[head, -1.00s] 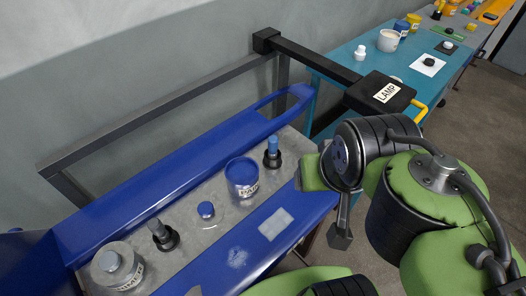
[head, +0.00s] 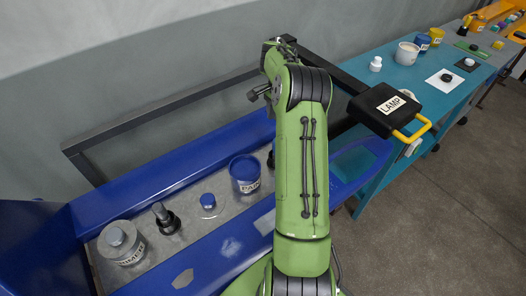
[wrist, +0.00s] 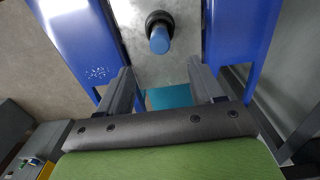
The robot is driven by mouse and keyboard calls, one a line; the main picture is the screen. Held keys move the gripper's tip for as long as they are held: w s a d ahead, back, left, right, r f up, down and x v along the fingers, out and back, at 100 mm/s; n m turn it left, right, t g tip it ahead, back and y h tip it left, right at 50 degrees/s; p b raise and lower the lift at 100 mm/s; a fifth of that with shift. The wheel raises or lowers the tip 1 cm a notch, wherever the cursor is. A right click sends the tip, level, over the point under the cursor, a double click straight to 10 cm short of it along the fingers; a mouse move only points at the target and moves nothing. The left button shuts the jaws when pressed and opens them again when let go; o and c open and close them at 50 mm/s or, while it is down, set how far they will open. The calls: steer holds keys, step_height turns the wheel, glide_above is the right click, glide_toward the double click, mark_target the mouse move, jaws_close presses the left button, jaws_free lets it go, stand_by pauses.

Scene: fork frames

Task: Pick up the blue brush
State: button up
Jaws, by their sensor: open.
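The blue brush (wrist: 160,40) stands in a round black holder in the wrist view, seen from above at the top centre. In the head view my green arm hides the brush, and only a dark edge of its holder (head: 270,160) shows beside the arm. My gripper (wrist: 160,70) is open in the wrist view, its two dark fingers apart with nothing between them. The brush lies ahead of the fingertips, roughly in line with the gap, and appears apart from both fingers.
The blue-edged bench (head: 225,252) also carries a blue paint pot (head: 246,177), a blue knob-like item (head: 208,201), a grey brush in a black holder (head: 163,214) and a primer jar (head: 121,247). A black lamp box (head: 384,108) juts out on the right.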

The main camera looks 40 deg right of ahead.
step_height(320, 180, down, 15)
steer(key=shift+d+b, duration=0.15)
steer(key=shift+b, duration=0.8)
steer(key=shift+r, duration=0.1)
steer(key=c, duration=1.1)
step_height(320, 180, up, 10)
steer(key=shift+p, duration=0.65)
